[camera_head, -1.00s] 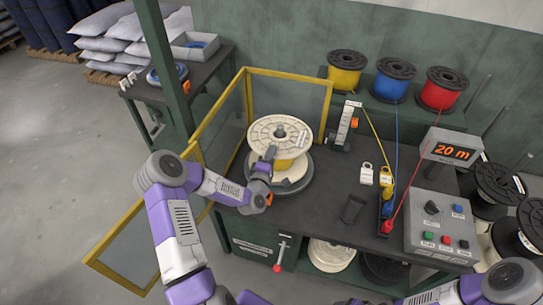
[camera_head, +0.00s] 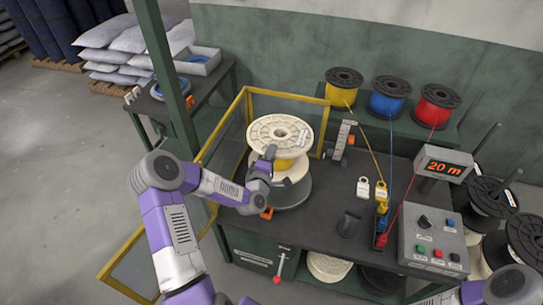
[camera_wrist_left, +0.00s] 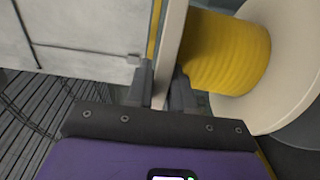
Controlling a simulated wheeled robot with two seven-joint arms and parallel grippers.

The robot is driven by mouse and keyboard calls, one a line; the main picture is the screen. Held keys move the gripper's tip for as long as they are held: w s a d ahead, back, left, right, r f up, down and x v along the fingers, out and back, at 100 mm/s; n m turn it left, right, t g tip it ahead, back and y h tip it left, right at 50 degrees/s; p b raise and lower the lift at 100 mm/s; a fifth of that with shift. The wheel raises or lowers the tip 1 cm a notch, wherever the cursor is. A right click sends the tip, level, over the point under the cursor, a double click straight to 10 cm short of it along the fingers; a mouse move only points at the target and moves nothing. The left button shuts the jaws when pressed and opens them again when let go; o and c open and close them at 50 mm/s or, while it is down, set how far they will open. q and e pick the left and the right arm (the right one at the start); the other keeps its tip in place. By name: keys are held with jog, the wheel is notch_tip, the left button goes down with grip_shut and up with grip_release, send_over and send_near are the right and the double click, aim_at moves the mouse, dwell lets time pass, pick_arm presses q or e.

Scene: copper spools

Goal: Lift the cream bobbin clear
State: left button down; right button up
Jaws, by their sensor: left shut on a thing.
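The cream bobbin (camera_head: 268,131), wound with yellow wire (camera_head: 284,163), is above the dark round turntable (camera_head: 293,194) on the bench. A gap seems to show between its lower flange and the turntable, partly hidden by my gripper. My left gripper (camera_head: 264,166) is at the bobbin's near left side. In the left wrist view, its fingers (camera_wrist_left: 163,92) are shut on the thin edge of one cream flange (camera_wrist_left: 171,45), with the yellow winding (camera_wrist_left: 228,52) to the right. My right gripper is out of view.
A yellow-framed guard (camera_head: 242,104) stands close behind and left of the bobbin. A grey upright bracket (camera_head: 341,140) stands to its right. Yellow, blue and red spools (camera_head: 390,96) sit on a back shelf. A control box (camera_head: 433,243) is at the right of the bench (camera_head: 300,232).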

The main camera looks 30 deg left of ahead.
pick_arm(q)
notch_tip(320, 180, up, 12)
jog(key=p, duration=0.7)
jog(key=shift+r, duration=0.25)
jog(key=shift+w, duration=0.1)
